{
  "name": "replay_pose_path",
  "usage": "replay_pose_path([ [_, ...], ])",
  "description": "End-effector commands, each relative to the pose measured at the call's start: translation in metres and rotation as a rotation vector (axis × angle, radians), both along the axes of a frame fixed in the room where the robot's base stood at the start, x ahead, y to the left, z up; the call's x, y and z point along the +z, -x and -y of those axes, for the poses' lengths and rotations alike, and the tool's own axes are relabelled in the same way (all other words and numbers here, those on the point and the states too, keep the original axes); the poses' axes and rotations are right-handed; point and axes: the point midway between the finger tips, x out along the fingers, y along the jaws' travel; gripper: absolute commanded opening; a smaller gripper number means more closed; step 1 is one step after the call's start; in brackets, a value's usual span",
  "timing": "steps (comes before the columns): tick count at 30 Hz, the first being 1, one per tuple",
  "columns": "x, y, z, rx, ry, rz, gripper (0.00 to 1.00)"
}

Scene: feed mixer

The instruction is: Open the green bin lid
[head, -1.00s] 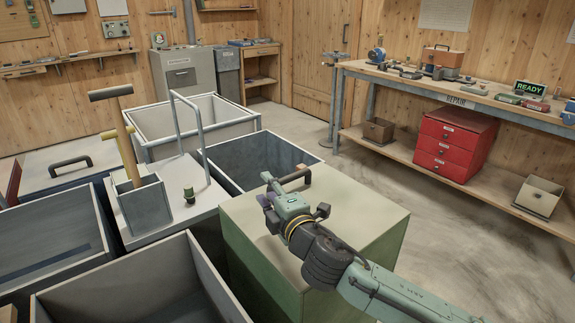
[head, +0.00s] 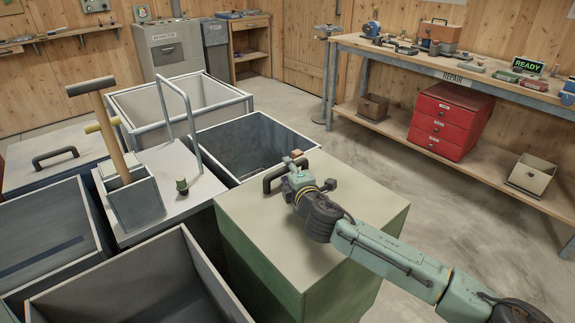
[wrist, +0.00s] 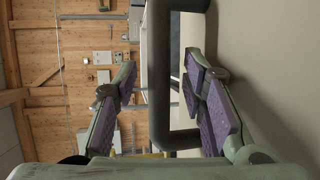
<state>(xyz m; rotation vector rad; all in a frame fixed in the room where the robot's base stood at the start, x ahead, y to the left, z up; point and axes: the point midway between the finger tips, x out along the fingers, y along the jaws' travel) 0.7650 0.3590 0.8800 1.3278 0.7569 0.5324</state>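The green bin (head: 267,272) stands at the front middle in the head view, with its pale green lid (head: 250,220) lying flat and shut on top. The lid has a dark handle (head: 270,181) near its far edge, partly hidden by my gripper (head: 293,178). In the wrist view my gripper (wrist: 160,80) is open, with purple-padded fingers spread apart. The handle's bar (wrist: 158,75) runs between the two fingers, with visible gaps on both sides. The right finger is by the handle's opening. I see no grip on the bar.
Open grey bins (head: 253,143) stand behind and left of the green bin. A white lid with a rail (head: 185,110) and a tool holder with a mallet (head: 132,200) are at left. A repair bench (head: 450,70) with red drawers (head: 447,122) is at right. Floor between is clear.

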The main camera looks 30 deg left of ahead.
Motion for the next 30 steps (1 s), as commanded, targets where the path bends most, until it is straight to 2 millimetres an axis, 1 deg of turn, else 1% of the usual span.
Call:
replay_pose_path([
  [1,0.0003,-0.0039,-0.0049,0.000,0.001,-0.001,0.38],
  [6,-0.0028,-0.0113,-0.0126,-0.001,0.000,0.000,0.38],
  [14,-0.0036,-0.0121,-0.0135,0.000,0.000,0.000,0.38],
  [17,-0.0036,-0.0122,-0.0133,0.000,0.000,0.000,0.33],
  [30,-0.0034,-0.0120,-0.0132,-0.001,0.000,0.000,0.03],
])
